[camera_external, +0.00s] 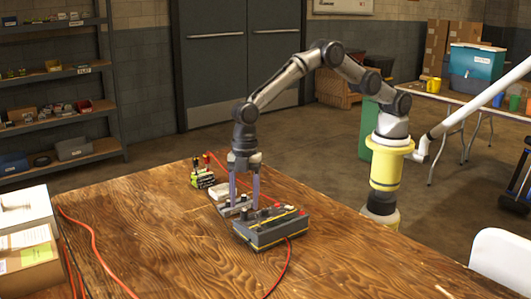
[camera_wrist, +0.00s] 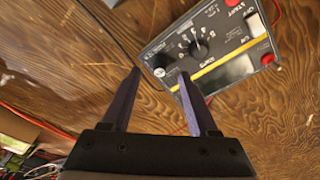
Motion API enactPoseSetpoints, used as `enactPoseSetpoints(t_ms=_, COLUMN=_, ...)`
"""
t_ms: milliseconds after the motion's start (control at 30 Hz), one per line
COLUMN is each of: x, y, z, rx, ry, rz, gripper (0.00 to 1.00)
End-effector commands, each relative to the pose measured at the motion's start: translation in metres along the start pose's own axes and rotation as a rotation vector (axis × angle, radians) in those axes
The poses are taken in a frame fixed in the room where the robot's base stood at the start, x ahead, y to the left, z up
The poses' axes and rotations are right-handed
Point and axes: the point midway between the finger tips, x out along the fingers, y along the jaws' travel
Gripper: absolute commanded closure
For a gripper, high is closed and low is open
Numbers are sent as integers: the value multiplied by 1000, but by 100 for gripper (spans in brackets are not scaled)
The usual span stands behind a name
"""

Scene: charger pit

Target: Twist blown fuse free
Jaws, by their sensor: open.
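My gripper (camera_external: 244,198) points down over the wooden table in the external view, beside a dark grey box with a yellow stripe (camera_external: 272,231). In the wrist view my gripper (camera_wrist: 158,82) is open, with two purple fingers apart and nothing held between them. The box (camera_wrist: 225,72) fills the upper right there; it has a black dial, a red button and small printed labels. Its near left corner lies just beyond the fingertips. I cannot make out a blown fuse in either view. Small grey and white parts by the fingers in the external view are partly hidden.
A green and black block with red and black posts (camera_external: 203,177) stands behind the gripper. Red cables (camera_external: 95,245) cross the table (camera_external: 165,235). Boxes (camera_external: 28,250) stand at the left edge. The table's front middle is mostly clear.

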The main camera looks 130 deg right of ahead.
Motion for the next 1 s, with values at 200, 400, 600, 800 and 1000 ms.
enactPoseSetpoints(t_ms=200, x=19, y=0, z=0, rx=-1, ry=0, rz=0, gripper=40)
enactPoseSetpoints(t_ms=400, x=22, y=0, z=0, rx=-1, ry=1, rz=1, gripper=40)
enactPoseSetpoints(t_ms=600, x=22, y=0, z=0, rx=-1, ry=0, rz=1, gripper=49)
enactPoseSetpoints(t_ms=800, x=22, y=0, z=0, rx=-1, ry=0, rz=1, gripper=85)
enactPoseSetpoints(t_ms=1000, x=22, y=0, z=0, rx=-9, ry=0, rz=-1, gripper=100)
